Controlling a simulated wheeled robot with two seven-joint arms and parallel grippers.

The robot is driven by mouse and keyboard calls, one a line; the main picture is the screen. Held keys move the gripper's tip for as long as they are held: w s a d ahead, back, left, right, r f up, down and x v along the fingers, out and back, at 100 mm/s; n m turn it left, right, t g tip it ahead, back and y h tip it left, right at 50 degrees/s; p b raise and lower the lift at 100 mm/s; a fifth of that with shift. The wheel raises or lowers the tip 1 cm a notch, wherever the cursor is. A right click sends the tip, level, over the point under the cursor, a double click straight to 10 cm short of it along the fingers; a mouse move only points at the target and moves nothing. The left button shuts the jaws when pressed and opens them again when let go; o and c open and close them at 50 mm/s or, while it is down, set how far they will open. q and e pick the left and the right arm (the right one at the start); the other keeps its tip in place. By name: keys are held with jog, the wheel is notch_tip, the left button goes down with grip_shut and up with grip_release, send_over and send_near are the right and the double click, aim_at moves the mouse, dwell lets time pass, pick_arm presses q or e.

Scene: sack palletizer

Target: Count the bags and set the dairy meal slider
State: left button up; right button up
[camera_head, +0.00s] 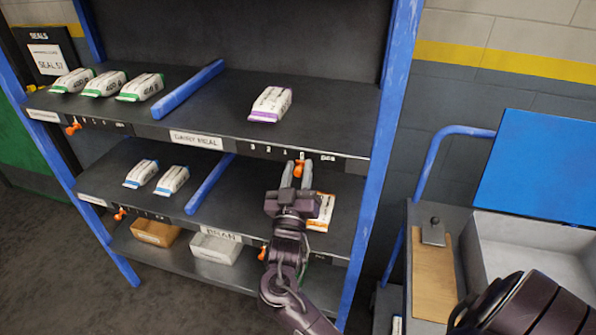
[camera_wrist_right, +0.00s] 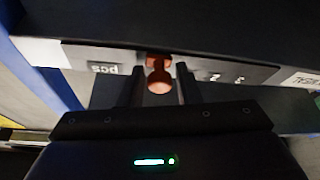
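One white bag with a purple label (camera_head: 271,104) lies on the top shelf (camera_head: 225,105), right of the blue divider. The dairy meal label (camera_head: 195,140) is on the shelf's front edge below and left of it. The orange dairy meal slider (camera_head: 300,168) sits toward the right of that edge, near the "pcs" mark. My right gripper (camera_head: 297,175) is open at the slider. In the right wrist view its fingers stand either side of the orange knob (camera_wrist_right: 159,78), with narrow gaps visible. Contact cannot be told. My left gripper is not in view.
Several bags lie elsewhere: green-labelled ones (camera_head: 104,84) left of the divider, blue-labelled ones (camera_head: 157,177) and an orange-labelled one (camera_head: 321,212) below. Another orange slider (camera_head: 73,128) is at the left. A blue post (camera_head: 385,130) and a cart with a clipboard (camera_head: 434,280) stand right.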

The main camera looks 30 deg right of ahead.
aim_at(284, 154)
grip_shut()
jog(key=shift+w+a+f+b, duration=0.1)
jog(key=shift+w+a+b, duration=0.7)
jog(key=shift+w+a, duration=0.55)
jog(key=shift+w, duration=0.3)
jog(key=shift+s, duration=0.1)
jog(key=shift+o, duration=1.7)
grip_release()
